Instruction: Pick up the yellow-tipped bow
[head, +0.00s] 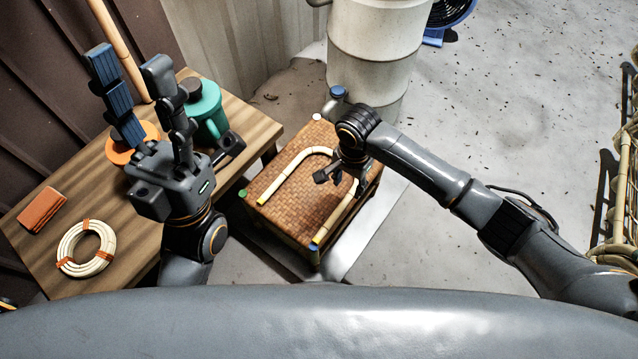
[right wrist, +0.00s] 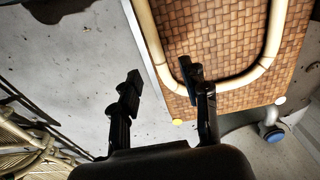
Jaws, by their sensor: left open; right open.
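The yellow-tipped bow (head: 283,178) is a pale U-shaped rattan piece lying on a woven-top stool (head: 293,208). Its two yellow ends point to the near side, and its curve is at the far side, partly hidden by my right arm. My right gripper (head: 340,182) is open and empty above the bow's right leg. In the right wrist view the bow (right wrist: 275,30) shows beyond my right gripper (right wrist: 160,80), with one finger overlapping its bend. I cannot tell whether they touch. My left gripper (head: 130,72) is open and empty, raised above the wooden table.
The wooden table (head: 120,268) holds a rattan coil (head: 75,262), an orange block (head: 41,210) and a green can (head: 207,107). A white barrel (head: 375,45) stands behind the stool. A rattan frame (head: 620,180) is at far right.

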